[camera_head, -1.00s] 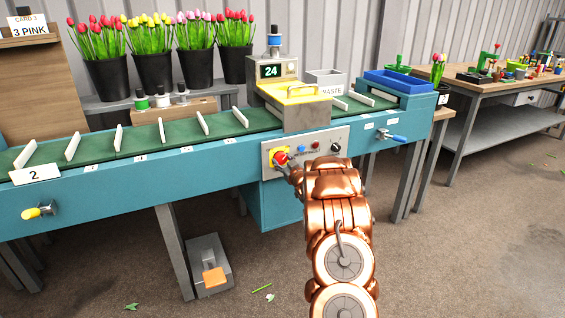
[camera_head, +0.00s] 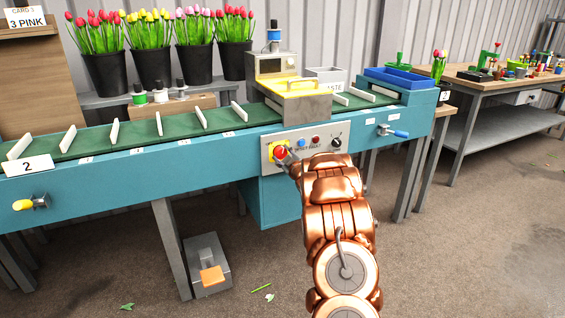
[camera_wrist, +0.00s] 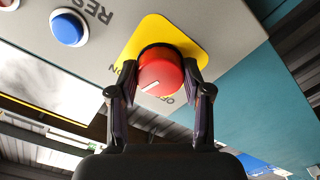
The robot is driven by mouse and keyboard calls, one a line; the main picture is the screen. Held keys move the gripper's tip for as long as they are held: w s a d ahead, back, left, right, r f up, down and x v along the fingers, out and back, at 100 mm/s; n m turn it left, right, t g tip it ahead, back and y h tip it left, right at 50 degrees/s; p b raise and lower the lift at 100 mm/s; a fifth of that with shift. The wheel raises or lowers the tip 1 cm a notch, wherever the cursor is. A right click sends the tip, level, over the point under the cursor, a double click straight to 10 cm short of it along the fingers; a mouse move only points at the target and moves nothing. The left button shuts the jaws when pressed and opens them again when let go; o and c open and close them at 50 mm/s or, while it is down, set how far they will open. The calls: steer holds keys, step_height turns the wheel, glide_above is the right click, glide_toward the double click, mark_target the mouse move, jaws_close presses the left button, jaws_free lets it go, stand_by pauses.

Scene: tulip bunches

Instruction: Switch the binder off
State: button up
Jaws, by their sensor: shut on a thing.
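The binder (camera_head: 290,105) stands over the green conveyor, with a yellow guard and a dark display (camera_head: 270,67). Its grey control panel (camera_head: 325,140) carries a red rotary knob (camera_head: 281,152) on a yellow plate. In the wrist view the red knob (camera_wrist: 160,70) sits between my two fingers, with ON and OFF lettering partly hidden beside it. The knob's white line lies between the two words. My gripper (camera_wrist: 160,88) is shut on the knob; in the head view my gripper (camera_head: 288,159) is at the panel, partly hidden by my arm.
A blue reset button (camera_wrist: 68,28) and a black selector (camera_head: 337,142) are close by on the panel. A blue-handled lever (camera_head: 392,131) is to the right. A foot pedal (camera_head: 210,272) stands on the floor below. Tulip buckets (camera_head: 155,68) stand behind the conveyor.

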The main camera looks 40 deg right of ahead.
steer(key=n+b, duration=0.3)
steer(key=shift+f+n+b, duration=0.25)
steer(key=shift+n+b, duration=0.05)
steer(key=shift+n, duration=0.1)
steer(key=n+b, duration=0.4)
steer(key=shift+n+b, duration=0.3)
steer(key=shift+b, duration=0.05)
steer(key=n+b, duration=0.3)
steer(key=shift+r+n+b, duration=0.3)
steer(key=shift+n+b, duration=0.05)
steer(key=shift+n, duration=0.05)
steer(key=o, duration=1.2)
steer(key=shift+c, duration=0.2)
steer(key=shift+s, duration=0.1)
steer(key=v, duration=1.1)
steer(key=shift+s, duration=0.35)
steer(key=shift+a, duration=0.1)
